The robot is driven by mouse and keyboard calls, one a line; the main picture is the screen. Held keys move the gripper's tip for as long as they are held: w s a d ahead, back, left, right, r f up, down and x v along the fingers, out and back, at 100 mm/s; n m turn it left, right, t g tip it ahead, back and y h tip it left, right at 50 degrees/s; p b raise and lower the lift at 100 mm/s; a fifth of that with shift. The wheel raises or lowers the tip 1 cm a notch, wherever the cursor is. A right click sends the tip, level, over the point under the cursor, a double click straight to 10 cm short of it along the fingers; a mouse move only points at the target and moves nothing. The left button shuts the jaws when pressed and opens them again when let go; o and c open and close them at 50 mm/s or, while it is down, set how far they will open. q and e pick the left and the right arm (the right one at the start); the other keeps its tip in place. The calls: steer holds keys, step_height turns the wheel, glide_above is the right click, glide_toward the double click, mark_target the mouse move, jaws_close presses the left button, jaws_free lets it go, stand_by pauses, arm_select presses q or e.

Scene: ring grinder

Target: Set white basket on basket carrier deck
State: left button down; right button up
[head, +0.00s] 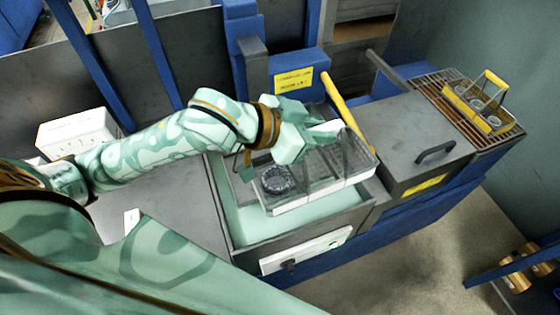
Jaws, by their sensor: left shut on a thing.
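The white basket (318,192) has a white lower rim, clear or wire-mesh sides and dividers. It is in or just above an open basin with a pale green inside (243,222); I cannot tell whether it touches the bottom. A dark round toothed ring (275,180) shows in its left part. My left gripper (335,130) is at the basket's upper back side, shut on it, near a sloping yellow bar (342,108). The fingers hide the exact grip point. I cannot tell for certain which surface is the basket carrier deck. My right gripper is not in view.
Right of the basin is a grey lid with a black handle (435,152). Beyond it, a yellow basket (478,112) with round items stands on a slatted rack (437,84). A blue box with a yellow label (294,80) stands behind the basin. A white box (78,132) is at left.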

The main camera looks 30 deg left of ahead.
arm_select(q)
steer(key=shift+s+a+f, duration=0.15)
steer(key=shift+s+f, duration=0.05)
steer(key=shift+s, duration=0.2)
steer(key=shift+w+a+f+m+h, duration=0.15)
steer(key=shift+a+f+m+h, duration=0.05)
steer(key=shift+f+m+h, duration=0.1)
steer(key=w+a+f+b, duration=0.6)
steer(key=w+a+f, duration=0.2)
steer(key=a+f, duration=0.2)
steer(key=shift+w+a+f, duration=0.2)
steer(key=shift+f, duration=1.1)
steer(key=c, duration=1.4)
jaws_free()
steer(key=shift+f, duration=0.1)
steer(key=shift+o, duration=0.2)
